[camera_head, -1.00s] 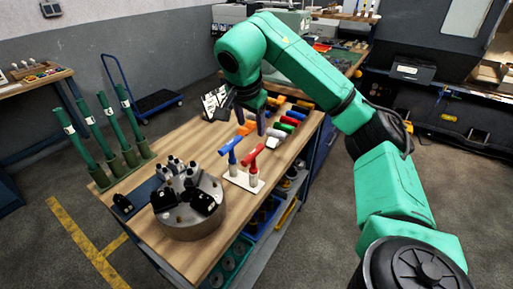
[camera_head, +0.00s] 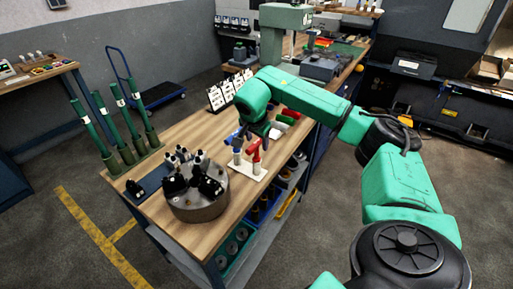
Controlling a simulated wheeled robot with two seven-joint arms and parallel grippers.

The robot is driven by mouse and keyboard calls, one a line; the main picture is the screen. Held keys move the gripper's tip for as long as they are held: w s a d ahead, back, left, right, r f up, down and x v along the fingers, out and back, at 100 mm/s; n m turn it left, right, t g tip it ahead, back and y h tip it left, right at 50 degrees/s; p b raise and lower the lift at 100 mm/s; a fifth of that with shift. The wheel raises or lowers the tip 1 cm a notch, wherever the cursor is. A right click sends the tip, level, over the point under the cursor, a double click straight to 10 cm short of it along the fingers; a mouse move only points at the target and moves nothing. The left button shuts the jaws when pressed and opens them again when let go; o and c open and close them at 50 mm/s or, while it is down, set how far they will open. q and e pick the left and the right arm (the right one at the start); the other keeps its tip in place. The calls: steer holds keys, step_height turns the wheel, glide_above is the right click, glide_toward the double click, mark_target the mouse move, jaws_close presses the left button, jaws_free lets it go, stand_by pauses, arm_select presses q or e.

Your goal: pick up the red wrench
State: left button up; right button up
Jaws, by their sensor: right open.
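The red wrench (camera_head: 256,154) is a T-handled tool standing upright in a small white stand (camera_head: 246,168) on the wooden bench. A blue T-handled wrench (camera_head: 237,153) stands beside it on the left in the same stand. My right gripper (camera_head: 252,135) is open and points down over the handles of the two wrenches. It partly hides the blue handle. I cannot tell whether its fingers touch the red wrench. My left gripper is not in view.
A round metal chuck (camera_head: 200,206) with black jaws sits on the bench front. Several green tubes (camera_head: 130,118) stand at the bench's left edge. Coloured handles, including a red one (camera_head: 291,112), lie behind my right gripper. White cards (camera_head: 222,97) stand at the back.

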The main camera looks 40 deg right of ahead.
steer(key=shift+f, duration=0.2)
stand_by(0.4)
jaws_close()
stand_by(1.2)
